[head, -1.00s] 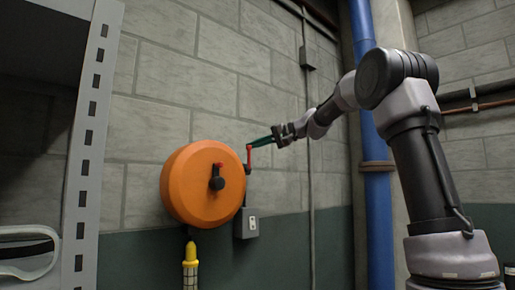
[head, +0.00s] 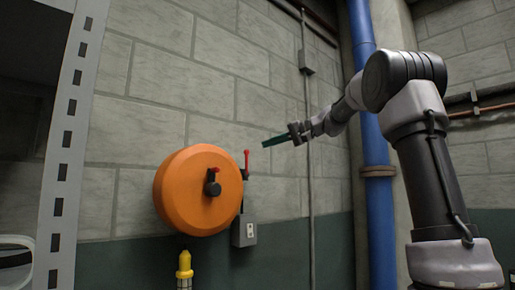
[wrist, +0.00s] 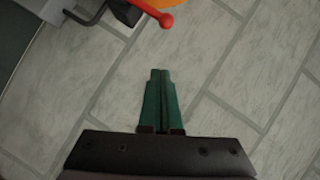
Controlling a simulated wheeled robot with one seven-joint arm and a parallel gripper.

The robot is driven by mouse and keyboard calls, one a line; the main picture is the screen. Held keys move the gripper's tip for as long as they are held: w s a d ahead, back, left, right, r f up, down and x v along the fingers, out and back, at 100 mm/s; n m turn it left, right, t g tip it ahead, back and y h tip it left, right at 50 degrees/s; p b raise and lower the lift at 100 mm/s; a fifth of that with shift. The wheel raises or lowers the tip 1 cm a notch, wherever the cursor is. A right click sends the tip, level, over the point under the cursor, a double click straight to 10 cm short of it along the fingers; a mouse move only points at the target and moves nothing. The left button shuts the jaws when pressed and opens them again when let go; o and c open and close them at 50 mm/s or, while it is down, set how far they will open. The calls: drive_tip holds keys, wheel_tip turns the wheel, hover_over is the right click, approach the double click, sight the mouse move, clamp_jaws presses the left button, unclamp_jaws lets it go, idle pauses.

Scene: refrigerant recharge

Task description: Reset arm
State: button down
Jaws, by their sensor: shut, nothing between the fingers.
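My gripper (head: 268,144) has green fingers and is shut with nothing between them. In the head view it is raised in front of the block wall, to the right of and above an orange round reel (head: 183,190). A red-knobbed lever (head: 246,160) stands upright at the reel's right side, apart from the fingertips. In the wrist view the closed fingers (wrist: 160,78) point toward the wall. The red knob (wrist: 166,20) shows there just beyond the fingertips, with a sliver of the orange reel (wrist: 153,3) at the top edge.
A grey slotted shelf post (head: 68,140) stands at the left. A grey outlet box (head: 244,231) is under the lever. A yellow-topped lamp (head: 184,264) hangs below the reel. A thin conduit (head: 309,150) and a blue pipe (head: 378,210) run vertically at the right.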

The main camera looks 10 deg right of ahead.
drive_tip(key=shift+v, duration=1.5)
drive_tip(key=shift+s+a, duration=0.1)
drive_tip(key=s+d+f+m+h, duration=0.1)
drive_tip(key=s+d+f+h, duration=0.2)
drive_tip(key=s+f, duration=1.1)
drive_tip(key=s+d+f+m+h, duration=0.2)
drive_tip(key=s+f+h, duration=0.6)
drive_tip(key=s+f, duration=0.6)
drive_tip(key=s+d, duration=0.1)
drive_tip(key=s, duration=0.2)
drive_tip(key=shift+f+m, duration=0.2)
drive_tip(key=shift+m, duration=0.1)
